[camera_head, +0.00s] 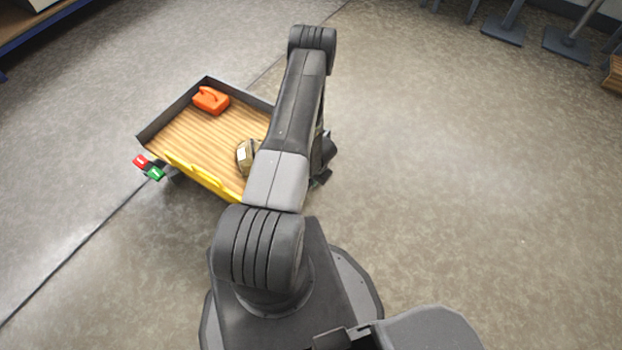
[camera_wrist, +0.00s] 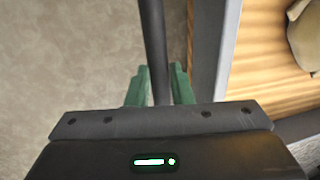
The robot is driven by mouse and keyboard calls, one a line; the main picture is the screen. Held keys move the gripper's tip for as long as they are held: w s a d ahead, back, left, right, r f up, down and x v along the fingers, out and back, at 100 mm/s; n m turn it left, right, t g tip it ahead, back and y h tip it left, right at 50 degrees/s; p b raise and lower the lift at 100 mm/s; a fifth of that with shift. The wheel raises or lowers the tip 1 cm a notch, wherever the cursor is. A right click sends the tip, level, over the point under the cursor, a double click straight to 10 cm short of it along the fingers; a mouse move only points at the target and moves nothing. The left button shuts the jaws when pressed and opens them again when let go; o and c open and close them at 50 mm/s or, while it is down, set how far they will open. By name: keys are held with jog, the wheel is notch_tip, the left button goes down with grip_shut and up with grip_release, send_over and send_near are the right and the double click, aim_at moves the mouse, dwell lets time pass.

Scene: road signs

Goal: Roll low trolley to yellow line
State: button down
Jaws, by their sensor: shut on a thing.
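The low trolley (camera_head: 190,125) stands left of my arm in the head view, with a ribbed wooden deck, dark side walls and a yellow edge strip on its near side. An orange can and a brown item lie on its deck. In the wrist view the deck (camera_wrist: 262,60) shows at the right behind a grey wall. My gripper (camera_wrist: 160,88) has its green fingers shut on a dark bar (camera_wrist: 155,40) beside the trolley, apparently its handle. My arm hides the trolley's right side in the head view. I see no yellow line on the floor.
The orange can (camera_head: 211,100) sits near the deck's far corner, the brown item (camera_head: 246,156) near my arm. A dark seam crosses the floor (camera_head: 450,180), which is open at right. Stands (camera_head: 504,28) are at far right.

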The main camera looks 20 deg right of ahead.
jog(key=shift+w+a, duration=0.1)
jog(key=shift+w, duration=0.15)
jog(key=c, duration=1.3)
grip_release()
jog(key=shift+a, duration=0.1)
jog(key=shift+r, duration=0.1)
notch_tip(320, 180, up, 13)
jog(key=s+d+p, duration=0.1)
jog(key=s+p, duration=0.1)
jog(key=p, duration=0.2)
jog(key=shift+d+r, duration=0.2)
jog(key=shift+d, duration=0.15)
jog(key=shift+f, duration=0.1)
jog(key=f+b, duration=0.1)
jog(key=f, duration=0.3)
jog(key=w+a+f+b, duration=0.1)
jog(key=f, duration=0.4)
jog(key=f+b, duration=0.2)
jog(key=f, duration=0.2)
jog(key=shift+w+a+f, duration=0.25)
jog(key=shift+w, duration=0.15)
